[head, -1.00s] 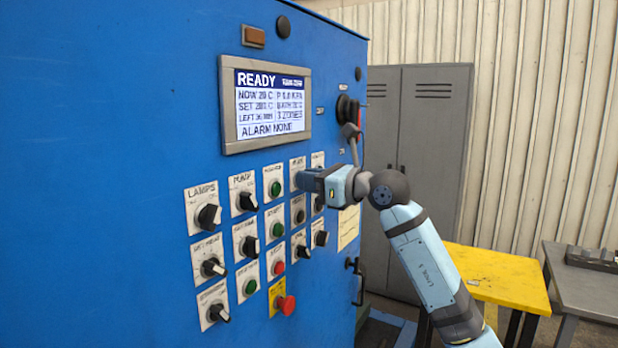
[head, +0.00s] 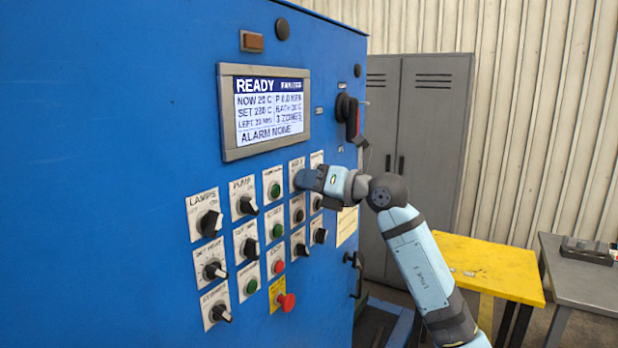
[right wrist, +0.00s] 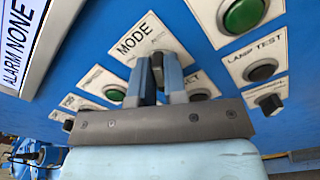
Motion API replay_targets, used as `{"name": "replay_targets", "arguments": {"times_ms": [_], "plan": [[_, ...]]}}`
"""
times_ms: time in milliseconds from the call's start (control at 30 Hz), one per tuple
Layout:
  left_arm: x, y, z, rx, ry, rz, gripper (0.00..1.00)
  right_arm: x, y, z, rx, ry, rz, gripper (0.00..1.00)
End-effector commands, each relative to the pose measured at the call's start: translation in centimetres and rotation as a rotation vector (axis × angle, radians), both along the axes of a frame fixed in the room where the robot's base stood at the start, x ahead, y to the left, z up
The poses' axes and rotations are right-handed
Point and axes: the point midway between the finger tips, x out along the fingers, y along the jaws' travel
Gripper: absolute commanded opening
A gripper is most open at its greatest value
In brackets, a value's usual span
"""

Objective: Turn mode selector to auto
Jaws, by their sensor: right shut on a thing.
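The mode selector is a small dark knob on a white plate lettered MODE (right wrist: 133,42) on the blue panel. In the right wrist view the plate looks tilted, and the knob is mostly hidden between my fingers. My right gripper (right wrist: 158,66) is shut on the knob, one finger on each side. In the head view my right gripper (head: 303,179) reaches the panel from the right, at the upper row of controls below the screen. It covers the knob there, so its pointer position cannot be read. My left gripper is not in view.
The screen (head: 272,110) reads READY and ALARM NONE. Knobs and buttons crowd around, with a green button (right wrist: 243,14) close by in the wrist view. A red emergency button (head: 286,302) sits lower. A red-handled switch (head: 352,120) is at the panel's right. A yellow table (head: 490,265) stands right.

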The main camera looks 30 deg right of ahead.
Motion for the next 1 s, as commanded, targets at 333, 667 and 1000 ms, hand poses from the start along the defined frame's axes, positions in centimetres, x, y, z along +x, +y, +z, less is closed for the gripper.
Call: {"name": "replay_targets", "arguments": {"times_ms": [333,667,1000], "plan": [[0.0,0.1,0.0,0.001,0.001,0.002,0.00,0.0,0.0,0.0,0.010,0.007,0.001,0.00],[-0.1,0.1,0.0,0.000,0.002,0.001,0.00,0.0,0.0,0.0,0.009,0.006,0.000,0.38],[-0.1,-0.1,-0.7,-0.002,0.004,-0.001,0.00,-1.3,-0.9,-0.2,0.009,0.005,-0.001,0.38]]}}
